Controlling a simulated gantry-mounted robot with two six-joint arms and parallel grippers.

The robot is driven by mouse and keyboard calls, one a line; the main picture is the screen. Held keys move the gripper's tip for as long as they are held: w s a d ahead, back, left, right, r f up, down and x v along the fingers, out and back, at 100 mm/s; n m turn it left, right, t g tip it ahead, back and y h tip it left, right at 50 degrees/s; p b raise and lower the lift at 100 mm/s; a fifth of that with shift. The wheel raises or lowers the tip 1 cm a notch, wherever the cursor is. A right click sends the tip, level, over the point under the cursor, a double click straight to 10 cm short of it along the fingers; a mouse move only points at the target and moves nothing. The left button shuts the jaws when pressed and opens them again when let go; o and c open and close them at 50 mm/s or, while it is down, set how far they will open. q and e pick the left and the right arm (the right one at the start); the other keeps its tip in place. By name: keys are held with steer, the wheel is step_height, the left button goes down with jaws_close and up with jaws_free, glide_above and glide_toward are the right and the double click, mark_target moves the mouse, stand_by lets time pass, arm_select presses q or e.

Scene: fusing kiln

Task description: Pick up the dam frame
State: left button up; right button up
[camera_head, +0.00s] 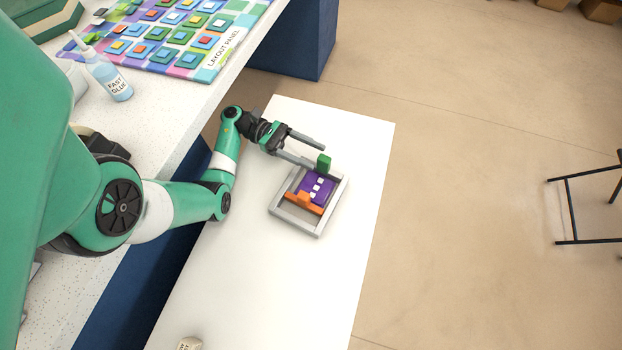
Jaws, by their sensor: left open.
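The dam frame (334,204) is a grey square frame lying on the white table. Inside it lie a purple piece (313,191) with small white squares and an orange block (303,201). A green block (324,161) shows at the frame's far edge. My left gripper (318,156) is open, with its two fingers apart over the far side of the frame. The nearer finger overlaps the frame's far edge in the picture, and I cannot tell whether it touches. My right gripper is not in view.
A speckled counter on the left holds a glue bottle (115,82) and a layout panel (185,35) with coloured tiles. A small pale object (189,344) is at the white table's (255,275) near end. The table between it and the frame is clear.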

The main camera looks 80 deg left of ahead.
mark_target(330, 163)
arm_select(q)
steer(key=x, duration=0.7)
steer(key=shift+w+d, duration=0.2)
steer(key=shift+s+a+r, duration=0.1)
steer(key=shift+c, duration=1)
jaws_close()
